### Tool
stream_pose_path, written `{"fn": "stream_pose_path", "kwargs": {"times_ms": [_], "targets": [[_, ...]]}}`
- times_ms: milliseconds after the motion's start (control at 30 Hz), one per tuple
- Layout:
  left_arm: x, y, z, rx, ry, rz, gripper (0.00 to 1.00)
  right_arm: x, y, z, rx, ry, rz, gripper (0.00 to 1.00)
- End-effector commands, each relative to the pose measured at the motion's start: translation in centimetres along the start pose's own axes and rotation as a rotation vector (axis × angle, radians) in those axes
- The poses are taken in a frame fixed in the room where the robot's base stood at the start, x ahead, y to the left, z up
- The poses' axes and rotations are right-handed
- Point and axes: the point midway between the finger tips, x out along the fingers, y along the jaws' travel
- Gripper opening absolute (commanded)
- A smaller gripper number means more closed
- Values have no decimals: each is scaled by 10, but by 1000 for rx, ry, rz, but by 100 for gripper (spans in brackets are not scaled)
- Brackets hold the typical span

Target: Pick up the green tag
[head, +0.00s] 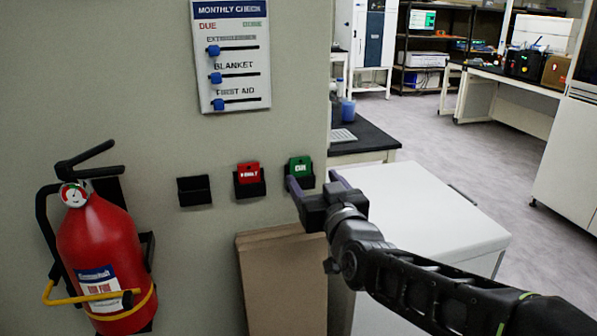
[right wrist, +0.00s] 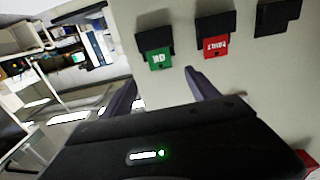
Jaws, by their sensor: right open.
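The green tag (head: 299,165) sits in a black wall holder, the rightmost of three in the head view. In the right wrist view the green tag (right wrist: 159,59) shows upside down below its holder, between and beyond my fingers. My right gripper (head: 316,182) is open and empty, with its fingers pointing at the wall just below and right of the tag. A gap remains between the fingers and the tag in the wrist view. My left gripper is not in view.
A red tag (head: 248,172) sits in the middle holder, and the left holder (head: 194,190) is empty. A red fire extinguisher (head: 100,250) hangs at left. A cardboard-coloured box (head: 283,285) and a white cabinet (head: 430,215) stand below. A slider board (head: 231,55) is above.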

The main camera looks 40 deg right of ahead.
Motion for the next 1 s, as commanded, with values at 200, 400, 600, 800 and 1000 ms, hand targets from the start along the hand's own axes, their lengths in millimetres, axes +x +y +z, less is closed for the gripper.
{"fn": "stream_pose_path", "kwargs": {"times_ms": [200, 400, 600, 800, 1000], "targets": [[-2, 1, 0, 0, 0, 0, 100, 19, 0, 0, 0, -3, 0, 69], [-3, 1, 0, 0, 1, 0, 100, 26, 0, 0, 0, 0, 1, 69], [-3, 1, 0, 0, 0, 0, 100, 26, 0, 0, 1, 0, 0, 69], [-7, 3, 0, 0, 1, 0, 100, 43, -1, 1, 1, -4, 0, 69], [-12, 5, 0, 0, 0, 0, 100, 71, -2, 2, 1, -3, -1, 69]]}}
